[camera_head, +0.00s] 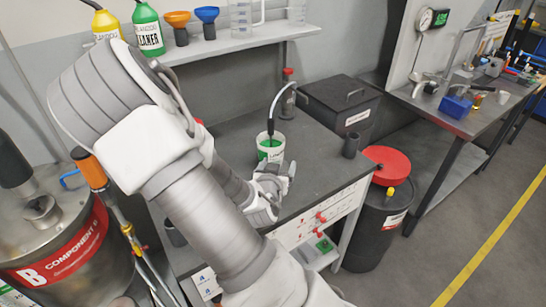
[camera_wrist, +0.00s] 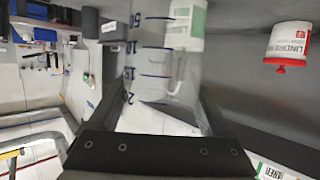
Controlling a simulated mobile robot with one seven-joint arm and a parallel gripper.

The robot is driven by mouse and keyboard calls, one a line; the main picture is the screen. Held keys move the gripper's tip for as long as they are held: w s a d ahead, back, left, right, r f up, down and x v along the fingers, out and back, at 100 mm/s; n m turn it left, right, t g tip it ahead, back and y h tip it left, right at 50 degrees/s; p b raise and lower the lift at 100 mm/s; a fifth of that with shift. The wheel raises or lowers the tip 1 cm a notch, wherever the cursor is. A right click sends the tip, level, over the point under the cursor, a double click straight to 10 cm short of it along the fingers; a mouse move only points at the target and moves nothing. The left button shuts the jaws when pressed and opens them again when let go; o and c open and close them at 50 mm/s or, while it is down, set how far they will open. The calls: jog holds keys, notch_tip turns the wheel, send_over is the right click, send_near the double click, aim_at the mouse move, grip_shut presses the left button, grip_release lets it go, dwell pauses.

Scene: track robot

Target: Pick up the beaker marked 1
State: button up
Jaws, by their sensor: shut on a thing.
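My gripper (camera_head: 274,182) is over the dark bench, close in front of a white and green tub, in the head view. In the wrist view my gripper (camera_wrist: 160,105) is shut on a clear beaker (camera_wrist: 150,62) with blue graduation lines and numbers, held between its two fingers. No marking "1" can be read on it. In the head view the beaker is mostly hidden by my arm and gripper and hard to make out. I cannot tell whether it touches the bench.
The white and green tub (camera_head: 271,146) with a black tube stands just behind my gripper. A dark cup (camera_head: 351,145) is to the right on the bench (camera_head: 318,160). A black lidded box (camera_head: 340,105) is behind. A shelf with bottles and funnels hangs above. A red-lidded drum (camera_head: 387,165) stands right.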

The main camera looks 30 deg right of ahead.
aim_at(288, 166)
jog(key=shift+s+d+r+p, duration=0.25)
jog(key=shift+s+r+p, duration=0.25)
jog(key=shift+p, duration=1.1)
jog(key=shift+s+d+r+p, duration=0.25)
jog(key=shift+s+r+p, duration=0.2)
jog(key=shift+p, duration=1.15)
jog(key=shift+s+d+f+p, duration=0.1)
jog(key=shift+s+p, duration=0.3)
jog(key=shift+p, duration=0.65)
